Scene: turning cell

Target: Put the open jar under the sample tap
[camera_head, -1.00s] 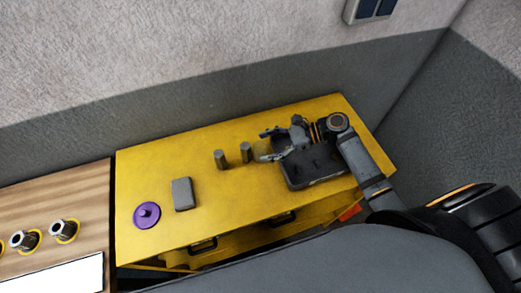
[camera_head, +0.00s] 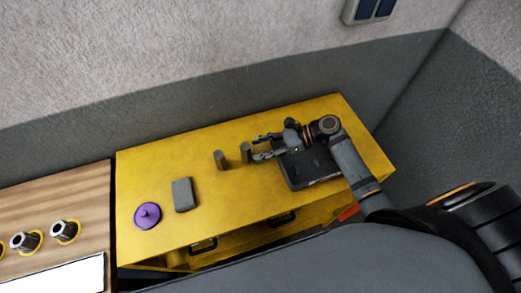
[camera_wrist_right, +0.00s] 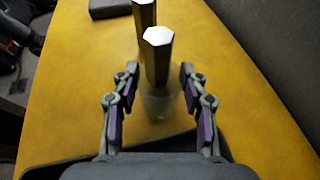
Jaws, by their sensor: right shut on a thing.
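A faint, see-through jar (camera_wrist_right: 158,104) stands between the fingers of my right gripper (camera_wrist_right: 158,82) in the right wrist view. The gripper is shut on it; its purple finger pads lie on either side. In the head view my right gripper (camera_head: 259,151) is low over the yellow cabinet top, and the jar is hard to make out there. A purple round lid with a knob (camera_head: 148,215) lies at the cabinet's left end. I see no sample tap. My left gripper is not in view.
Two grey hexagonal bars (camera_head: 221,160) stand just beyond the fingers, the nearer one (camera_wrist_right: 158,55) very close to the jar. A dark tray (camera_head: 300,182) lies under my right wrist. A grey block (camera_head: 183,195) lies near the lid. The yellow cabinet top (camera_head: 235,190) is clear in front.

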